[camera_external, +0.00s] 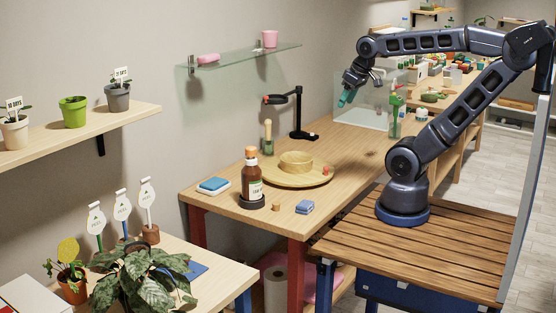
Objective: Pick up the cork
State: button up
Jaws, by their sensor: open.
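A small brown cylinder that looks like the cork (276,207) stands on the wooden table (226,192) near its front edge. It is between the sauce bottle and a small blue block, apart from both. My gripper (345,99) is in the air over the back part of the table, well above and to the right of the cork. The gap between the fingers is too small to make out here.
A brown sauce bottle (253,180) stands left of the cork, and a blue block (305,207) lies right of it. A glass shelf (240,57) hangs above.

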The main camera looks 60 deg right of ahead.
jog(key=m+g+h, duration=0.1)
jog(key=m+g, duration=0.3)
jog(key=m, duration=0.5)
send_over(276, 203)
jog(key=s+a, duration=0.1)
notch_tip(276, 203, down, 22)
jog(key=shift+w+d+f, duration=0.15)
jog(key=shift+d+f, duration=0.05)
jog(key=shift+f, duration=1.55)
jog(key=shift+w+d+f, duration=0.15)
jog(key=shift+f, duration=1.55)
jog(key=shift+w+d+f, duration=0.15)
jog(key=shift+d+f, duration=0.05)
jog(key=shift+f, duration=1.55)
jog(key=shift+c, duration=0.4)
jog(key=c, duration=1)
